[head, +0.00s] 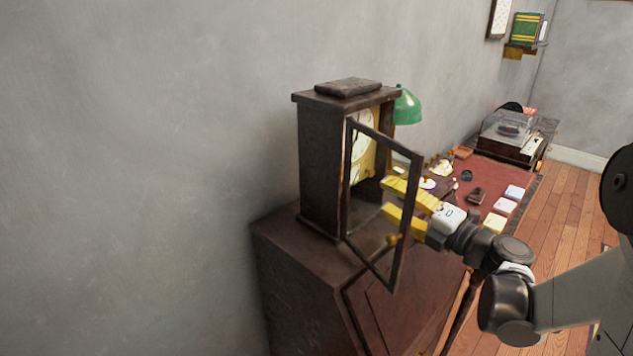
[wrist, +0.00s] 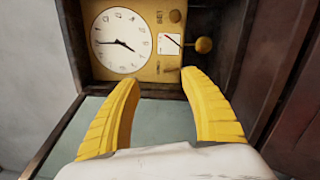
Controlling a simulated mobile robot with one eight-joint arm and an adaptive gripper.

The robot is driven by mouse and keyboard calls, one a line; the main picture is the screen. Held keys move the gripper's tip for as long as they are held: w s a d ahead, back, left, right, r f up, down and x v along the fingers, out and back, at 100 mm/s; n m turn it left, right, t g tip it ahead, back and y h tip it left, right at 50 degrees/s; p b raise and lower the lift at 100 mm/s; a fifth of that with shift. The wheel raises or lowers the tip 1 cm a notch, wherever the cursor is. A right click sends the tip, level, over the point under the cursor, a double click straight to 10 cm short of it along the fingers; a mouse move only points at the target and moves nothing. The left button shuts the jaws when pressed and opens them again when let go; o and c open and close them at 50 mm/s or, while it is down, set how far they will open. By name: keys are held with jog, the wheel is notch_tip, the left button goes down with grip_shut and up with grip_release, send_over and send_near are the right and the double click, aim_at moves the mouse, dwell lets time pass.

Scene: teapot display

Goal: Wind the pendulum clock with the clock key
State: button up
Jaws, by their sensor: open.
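The pendulum clock (head: 322,165) is a dark wooden case against the wall, with its glazed door (head: 412,205) swung open. In the wrist view its white dial (wrist: 122,40) sits on a brass-coloured plate, with a round gold pendulum bob (wrist: 204,46) to the right. My gripper (head: 386,197) has yellow fingers, is open, and points into the open clock front. In the wrist view the fingertips (wrist: 160,80) are spread just short of the plate, with nothing seen between them. I cannot make out the clock key for certain; small brass parts show on the plate.
The clock stands on a dark wooden cabinet (head: 290,265). The open door frame is close beside my gripper. Behind are a green lamp (head: 407,107), a red cloth (head: 492,180) with small items, and a record player (head: 510,138). The wooden floor at right is clear.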

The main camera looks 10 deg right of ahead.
jog(key=shift+n+g, duration=0.5)
jog(key=b+x, duration=0.1)
jog(key=x, duration=0.2)
jog(key=f+x, duration=0.1)
jog(key=x, duration=0.3)
jog(key=a+b+x, duration=0.1)
jog(key=x, duration=0.2)
jog(key=shift+s+a+f+b, duration=0.1)
jog(key=shift+a+f+b, duration=0.05)
jog(key=shift+f+b, duration=0.25)
grip_shut()
